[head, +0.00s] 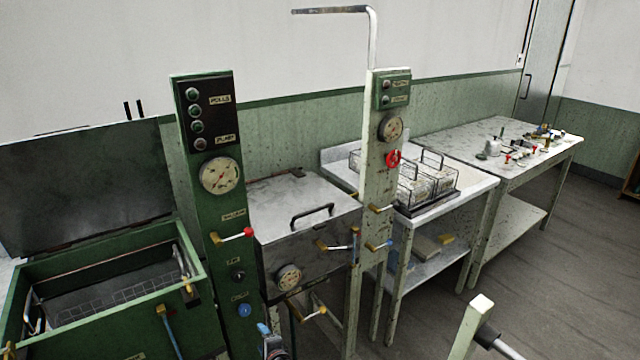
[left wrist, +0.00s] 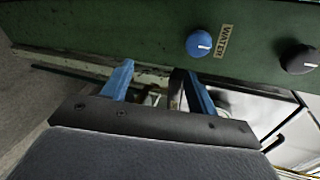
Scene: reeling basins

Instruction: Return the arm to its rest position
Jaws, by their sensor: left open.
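My left gripper (head: 270,342) shows only in part at the bottom edge of the head view, low in front of the green control column (head: 205,130). In the left wrist view its two blue fingers (left wrist: 158,82) are spread apart, with nothing held between them. A blue knob (left wrist: 200,43) labelled WATER and a dark knob (left wrist: 298,59) are on the green panel just beyond the fingers. The blue knob also shows in the head view (head: 244,310); the gripper is below it, and I see no contact. My right gripper is not in view.
An open green basin (head: 205,285) stands at left and a closed metal basin (head: 290,205) at the middle. A pale post (head: 378,230) with valves rises beside it. Wire baskets (head: 440,185) stand on a table. Another pale post (head: 475,325) is at the front right. Floor at right is clear.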

